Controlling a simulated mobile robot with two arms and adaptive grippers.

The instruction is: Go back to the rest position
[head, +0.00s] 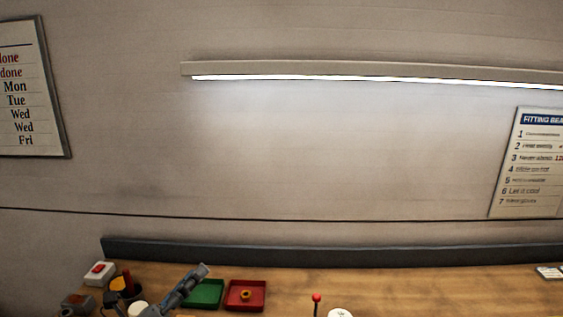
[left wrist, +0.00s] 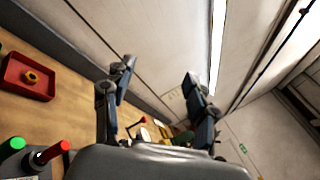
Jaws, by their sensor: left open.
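My left gripper (head: 187,284) shows at the bottom left of the head view, over the wooden bench. In the left wrist view its two fingers (left wrist: 158,92) stand wide apart with nothing between them. The gripper is open and empty. My right gripper is not in the head view or the left wrist view.
A green tray (head: 205,293) and a red tray (head: 244,305) holding a yellow ring-like part (head: 246,295) lie beside the gripper on the wooden bench (head: 400,286). A switch box (head: 99,273) stands at left. A red-knobbed stick (head: 316,298) rises further right.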

